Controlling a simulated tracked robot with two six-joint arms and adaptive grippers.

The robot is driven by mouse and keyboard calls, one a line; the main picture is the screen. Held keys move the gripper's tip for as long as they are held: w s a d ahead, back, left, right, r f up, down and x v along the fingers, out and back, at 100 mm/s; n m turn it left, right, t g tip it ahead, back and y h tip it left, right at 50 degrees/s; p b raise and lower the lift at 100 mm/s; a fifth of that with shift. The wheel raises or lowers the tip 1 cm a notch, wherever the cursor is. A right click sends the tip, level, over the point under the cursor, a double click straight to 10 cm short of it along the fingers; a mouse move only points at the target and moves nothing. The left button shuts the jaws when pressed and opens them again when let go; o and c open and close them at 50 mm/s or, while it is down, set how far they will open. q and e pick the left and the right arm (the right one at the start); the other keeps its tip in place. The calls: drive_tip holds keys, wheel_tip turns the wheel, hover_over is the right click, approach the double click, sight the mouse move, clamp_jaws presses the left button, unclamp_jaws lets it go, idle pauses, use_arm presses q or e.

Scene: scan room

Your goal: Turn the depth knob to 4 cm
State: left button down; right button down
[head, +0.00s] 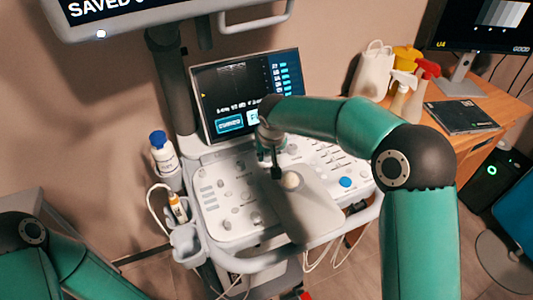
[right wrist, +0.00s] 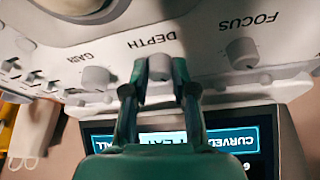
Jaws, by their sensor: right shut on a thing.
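In the right wrist view the grey depth knob (right wrist: 160,67) sits under the upside-down label DEPTH. My right gripper (right wrist: 158,88) has a finger on each side of the knob and is shut on it. In the head view my right gripper (head: 274,168) reaches down to the upper part of the console panel (head: 215,205) and hides the knob. The ultrasound touch screen (head: 246,95) is lit behind it; its small readout is too blurred to read. My left arm shows at the lower left, but its gripper is out of view.
The gain knob (right wrist: 95,77) and the focus knob (right wrist: 242,53) stand close on either side. A white trackball (head: 291,181) and a blue button (head: 345,182) are on the panel. A blue-capped bottle (head: 162,152) and a probe (head: 177,207) are at the console's left.

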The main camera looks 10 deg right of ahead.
drive_tip(key=shift+n, duration=0.3)
drive_tip(key=shift+d+r+n+y+p, duration=0.15)
drive_tip(key=shift+n+y+p, duration=0.35)
drive_tip(key=shift+n, duration=0.4)
drive_tip(key=n+y+p, duration=0.1)
drive_tip(key=n+p, duration=0.1)
drive_tip(key=n, duration=0.1)
drive_tip(key=shift+d+n+g+y+p, duration=0.1)
drive_tip(key=shift+n+g+y+p, duration=0.35)
drive_tip(key=shift+n, duration=0.75)
drive_tip(key=shift+w, duration=0.1)
drive_tip(key=c, duration=0.9)
unclamp_jaws()
drive_tip(key=shift+c, duration=0.2)
